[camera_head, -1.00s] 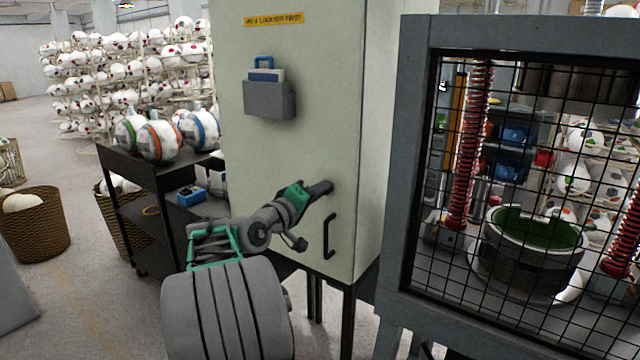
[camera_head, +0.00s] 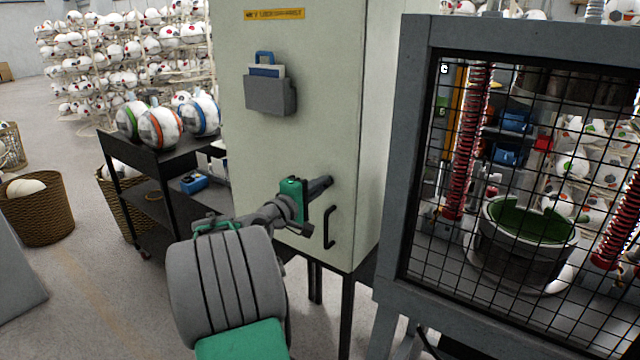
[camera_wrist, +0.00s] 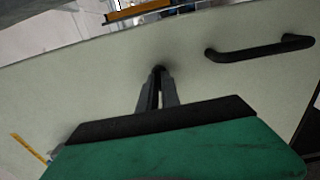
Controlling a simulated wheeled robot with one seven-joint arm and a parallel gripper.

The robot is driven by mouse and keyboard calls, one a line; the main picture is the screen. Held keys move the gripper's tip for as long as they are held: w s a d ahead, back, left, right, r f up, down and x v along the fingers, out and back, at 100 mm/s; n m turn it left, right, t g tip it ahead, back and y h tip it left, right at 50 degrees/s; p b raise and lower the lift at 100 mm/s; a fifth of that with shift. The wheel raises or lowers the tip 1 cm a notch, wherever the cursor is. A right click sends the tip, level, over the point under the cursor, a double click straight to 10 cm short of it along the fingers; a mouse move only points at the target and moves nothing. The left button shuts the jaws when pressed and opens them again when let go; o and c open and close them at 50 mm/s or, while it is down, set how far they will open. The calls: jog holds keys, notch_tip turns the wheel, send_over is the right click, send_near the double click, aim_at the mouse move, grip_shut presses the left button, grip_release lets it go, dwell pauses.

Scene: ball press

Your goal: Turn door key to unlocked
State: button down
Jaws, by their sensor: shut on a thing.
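The pale cabinet door (camera_head: 300,130) faces me, with a black bar handle (camera_head: 330,229) at its lower right; the handle also shows in the wrist view (camera_wrist: 262,48). My gripper (camera_head: 325,184) is against the door, above and left of the handle. In the wrist view my gripper (camera_wrist: 157,92) has its fingers close together at a small dark fitting (camera_wrist: 158,70) on the door. The fingers are shut on this fitting, which looks like the key. They hide most of it, so its turned angle cannot be told.
A grey caged press (camera_head: 412,150) stands close on the right. A black cart (camera_head: 125,150) with several balls is on the left, near a wicker basket (camera_head: 38,215). A grey pocket (camera_head: 268,95) hangs on the door above my arm.

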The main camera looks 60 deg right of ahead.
jog(key=c, duration=1.6)
grip_release()
jog(key=shift+o, duration=0.2)
jog(key=shift+a, duration=0.15)
jog(key=w+a+b, duration=0.1)
jog(key=a+b, duration=0.1)
jog(key=a, duration=0.5)
jog(key=shift+a, duration=0.25)
jog(key=shift+w, duration=0.1)
